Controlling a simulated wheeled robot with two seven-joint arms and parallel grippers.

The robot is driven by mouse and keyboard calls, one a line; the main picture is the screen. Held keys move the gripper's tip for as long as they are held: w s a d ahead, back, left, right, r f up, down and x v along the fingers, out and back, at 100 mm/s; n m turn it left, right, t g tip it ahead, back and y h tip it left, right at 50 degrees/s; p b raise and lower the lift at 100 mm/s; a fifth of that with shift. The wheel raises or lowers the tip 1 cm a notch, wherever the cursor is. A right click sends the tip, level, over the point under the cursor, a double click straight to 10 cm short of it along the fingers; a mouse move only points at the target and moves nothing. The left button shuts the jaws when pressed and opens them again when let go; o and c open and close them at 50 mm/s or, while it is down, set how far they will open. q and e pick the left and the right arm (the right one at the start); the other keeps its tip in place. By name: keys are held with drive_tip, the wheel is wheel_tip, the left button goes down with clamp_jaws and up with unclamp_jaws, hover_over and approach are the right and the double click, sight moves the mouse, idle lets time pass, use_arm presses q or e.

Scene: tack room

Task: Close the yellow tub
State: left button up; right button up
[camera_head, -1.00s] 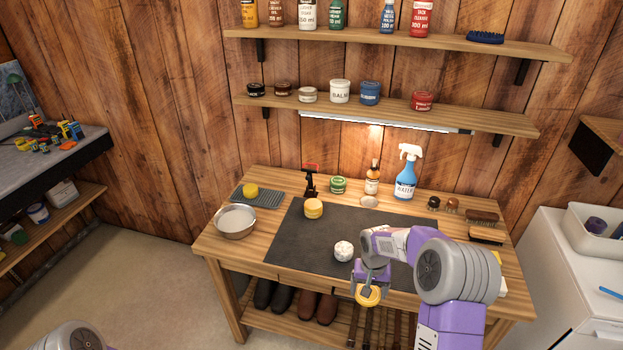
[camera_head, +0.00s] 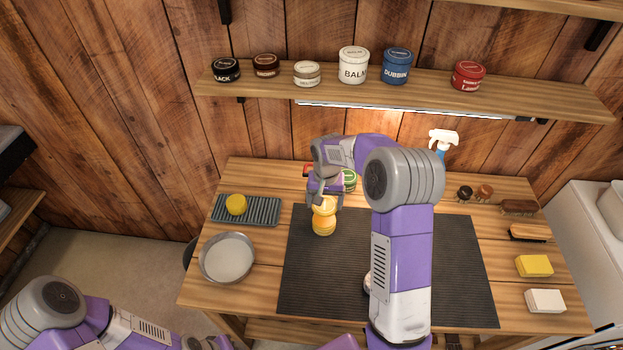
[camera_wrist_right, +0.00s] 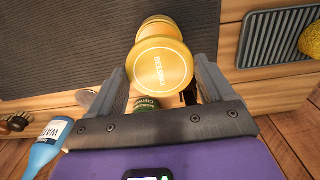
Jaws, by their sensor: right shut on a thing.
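The yellow tub (camera_head: 323,227) stands on the dark mat, near its back left corner. My right gripper (camera_head: 325,190) is over the tub, shut on the round yellow lid (camera_head: 325,204). In the right wrist view the lid (camera_wrist_right: 163,78), lettered "BEESWAX", sits between the fingers of my right gripper (camera_wrist_right: 160,80). The tub (camera_wrist_right: 158,25) shows just beyond the lid, partly hidden by it. I cannot tell whether lid and tub touch. Only part of my left arm shows at the lower left; its gripper is out of frame.
A green tin (camera_head: 350,180) stands close behind the gripper. A grey ridged tray (camera_head: 262,212) with a yellow sponge (camera_head: 236,204) and a metal bowl (camera_head: 227,258) are to the left. Brushes, a yellow block (camera_head: 534,265) and a white block (camera_head: 545,300) lie right. The mat's (camera_head: 465,275) right side is clear.

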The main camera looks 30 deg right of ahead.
drive_tip(key=shift+w, duration=0.1)
drive_tip(key=shift+s+f, duration=0.2)
drive_tip(key=shift+s, duration=0.2)
drive_tip(key=shift+w+f+b, duration=0.15)
drive_tip(key=shift+f+b, duration=0.5)
drive_tip(key=shift+b, duration=0.05)
drive_tip(key=shift+f+b, duration=1.65)
drive_tip(key=shift+f, duration=0.55)
drive_tip(key=o, duration=0.9)
drive_tip(key=shift+r+p, duration=0.55)
drive_tip(key=shift+r, duration=3.3)
